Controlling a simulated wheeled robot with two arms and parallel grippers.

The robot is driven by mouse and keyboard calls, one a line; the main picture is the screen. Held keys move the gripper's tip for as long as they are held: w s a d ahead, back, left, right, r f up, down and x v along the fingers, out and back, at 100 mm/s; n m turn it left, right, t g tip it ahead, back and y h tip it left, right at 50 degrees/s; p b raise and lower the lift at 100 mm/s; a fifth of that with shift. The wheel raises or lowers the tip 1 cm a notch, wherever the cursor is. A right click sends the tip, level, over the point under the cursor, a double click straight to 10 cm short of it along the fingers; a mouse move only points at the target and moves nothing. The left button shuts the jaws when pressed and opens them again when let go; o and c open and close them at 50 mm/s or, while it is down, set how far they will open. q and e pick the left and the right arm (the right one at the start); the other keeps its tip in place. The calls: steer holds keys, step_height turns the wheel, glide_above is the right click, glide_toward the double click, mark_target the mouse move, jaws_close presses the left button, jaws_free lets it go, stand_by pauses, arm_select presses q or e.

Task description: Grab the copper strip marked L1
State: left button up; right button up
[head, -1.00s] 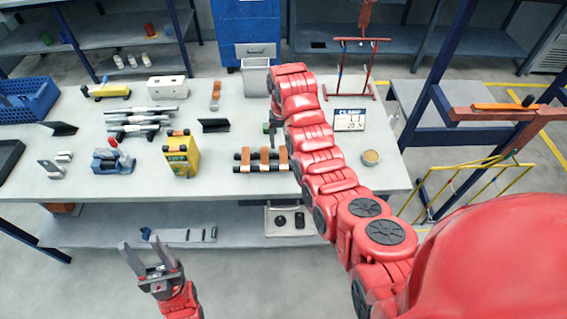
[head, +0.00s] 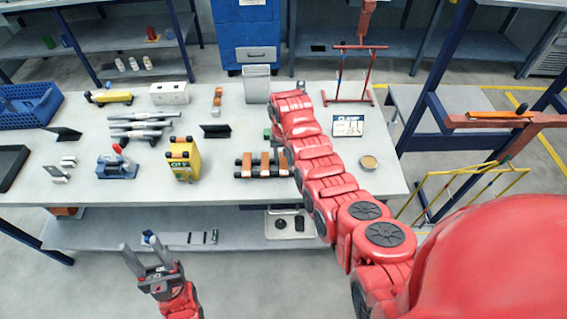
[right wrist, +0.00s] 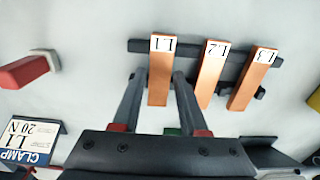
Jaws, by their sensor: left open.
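The copper strip L1 (right wrist: 161,80) lies in the right wrist view across a dark bar, its white label at the far end. Strips L2 (right wrist: 211,75) and L3 (right wrist: 252,80) lie beside it to the right. My right gripper (right wrist: 159,74) is open, with one finger on each side of L1 in the picture and gaps showing; I cannot tell its height above the strip. In the head view, L1 (head: 283,158) appears to be the rightmost of three strips, and my right arm hides most of that gripper. My left gripper (head: 137,243) is open and empty before the table.
A grey bin (head: 257,84) stands at the table's back.

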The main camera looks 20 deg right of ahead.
jaws_close()
steer(key=shift+w+r, duration=0.1)
stand_by(0.3)
